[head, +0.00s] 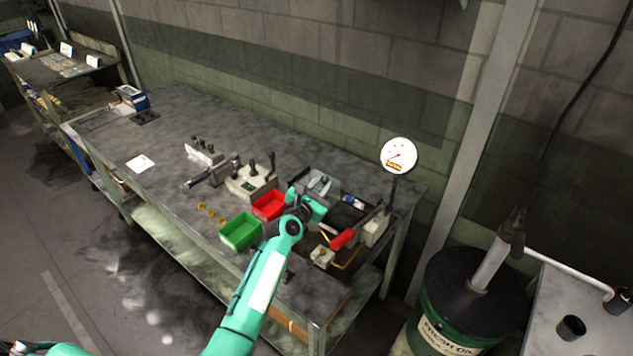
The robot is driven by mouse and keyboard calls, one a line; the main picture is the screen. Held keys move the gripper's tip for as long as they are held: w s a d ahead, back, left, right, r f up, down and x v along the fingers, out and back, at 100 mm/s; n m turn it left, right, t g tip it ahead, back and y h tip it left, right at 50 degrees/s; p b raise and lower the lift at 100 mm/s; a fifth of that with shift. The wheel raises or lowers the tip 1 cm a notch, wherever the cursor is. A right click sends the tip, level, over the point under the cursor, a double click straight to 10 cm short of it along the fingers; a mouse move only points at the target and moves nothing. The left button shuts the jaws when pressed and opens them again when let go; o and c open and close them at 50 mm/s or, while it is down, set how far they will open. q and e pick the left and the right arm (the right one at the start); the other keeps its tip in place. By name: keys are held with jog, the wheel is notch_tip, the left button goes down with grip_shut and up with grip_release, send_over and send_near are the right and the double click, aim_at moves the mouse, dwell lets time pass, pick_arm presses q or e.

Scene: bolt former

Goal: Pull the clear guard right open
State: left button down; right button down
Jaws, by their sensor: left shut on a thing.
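The clear guard (327,184) is a see-through panel at the back of the small machine on the bench, just beyond my left gripper. My left arm reaches up from the bottom of the view. My left gripper (312,203) is shut at the near edge of the guard, and the arm hides the exact grip. How far the guard stands open is hard to tell at this size. My right gripper is not in view.
A red bin (269,206) and a green bin (240,232) stand left of my arm. A red-handled lever (343,239) and a round dial gauge (398,155) stand to the right. The bench's left part is mostly clear. An oil drum (470,310) stands at the right.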

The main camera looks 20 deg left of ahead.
pick_arm(q)
jog(key=d, duration=0.2)
jog(key=s+d+p, duration=0.1)
jog(key=s+d, duration=0.1)
jog(key=d, duration=0.1)
jog(key=shift+d, duration=0.3)
jog(key=c, duration=1.2)
grip_release()
jog(key=shift+c, duration=0.2)
